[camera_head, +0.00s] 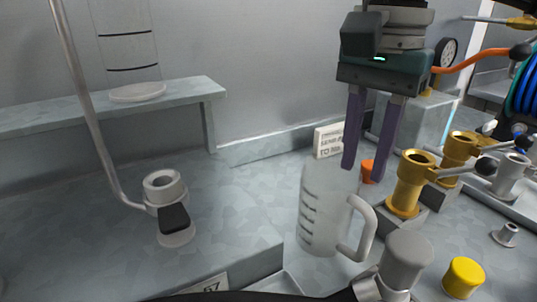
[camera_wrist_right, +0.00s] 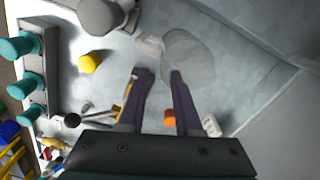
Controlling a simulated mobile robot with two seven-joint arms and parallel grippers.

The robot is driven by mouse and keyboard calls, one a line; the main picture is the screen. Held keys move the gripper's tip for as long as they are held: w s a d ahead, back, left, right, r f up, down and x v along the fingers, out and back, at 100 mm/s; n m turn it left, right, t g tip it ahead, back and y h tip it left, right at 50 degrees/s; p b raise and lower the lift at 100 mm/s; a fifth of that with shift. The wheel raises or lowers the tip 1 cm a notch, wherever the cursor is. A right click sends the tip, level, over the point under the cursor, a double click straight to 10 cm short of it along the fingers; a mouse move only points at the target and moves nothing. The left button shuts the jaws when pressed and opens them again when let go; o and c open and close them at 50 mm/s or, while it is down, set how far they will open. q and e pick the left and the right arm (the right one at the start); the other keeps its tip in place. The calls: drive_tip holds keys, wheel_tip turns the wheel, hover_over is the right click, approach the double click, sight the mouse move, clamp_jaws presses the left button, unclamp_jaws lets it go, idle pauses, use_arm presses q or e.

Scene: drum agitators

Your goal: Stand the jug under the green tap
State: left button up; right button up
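A clear jug (camera_head: 322,215) with marks on its side stands upright on the grey bench, its handle toward the lower right. It also shows in the right wrist view (camera_wrist_right: 190,58), just beyond the fingertips. My right gripper (camera_head: 357,170) is open, with two purple fingers pointing down at the jug's rim and back side. The wrist view shows the fingers (camera_wrist_right: 158,74) apart with nothing held; whether they touch the jug I cannot tell. I cannot make out a green tap for certain; several teal caps (camera_wrist_right: 22,86) show at the wrist view's left. My left gripper is not in view.
Brass fittings (camera_head: 407,185) with black-knobbed levers stand right of the jug. A grey cylinder (camera_head: 405,260) and a yellow cap (camera_head: 463,277) are in front. An orange piece (camera_head: 368,171) and a white sign (camera_head: 328,141) are behind.

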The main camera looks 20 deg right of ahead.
wheel_tip(320, 180, up, 4)
drive_tip(key=shift+r, duration=0.1)
use_arm(q)
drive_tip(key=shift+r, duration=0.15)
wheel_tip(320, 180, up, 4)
drive_tip(key=p, duration=0.4)
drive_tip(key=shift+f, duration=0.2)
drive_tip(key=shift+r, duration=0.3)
use_arm(e)
drive_tip(key=m+g+h, duration=0.1)
drive_tip(key=m+h, duration=0.5)
drive_tip(key=h, duration=0.3)
approach(363, 236)
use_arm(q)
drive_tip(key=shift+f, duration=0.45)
use_arm(e)
drive_tip(key=x, duration=0.5)
drive_tip(key=shift+s+d+f, duration=0.1)
drive_tip(key=shift+d+f, duration=0.1)
use_arm(q)
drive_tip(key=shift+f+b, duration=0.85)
drive_tip(key=shift+b, duration=0.15)
use_arm(e)
drive_tip(key=x, duration=0.4)
drive_tip(key=shift+d+f, duration=0.2)
drive_tip(key=shift+f, duration=0.1)
drive_tip(key=shift+d+f, duration=0.15)
drive_tip(key=shift+d, duration=0.1)
drive_tip(key=shift+c, duration=0.2)
clamp_jaws()
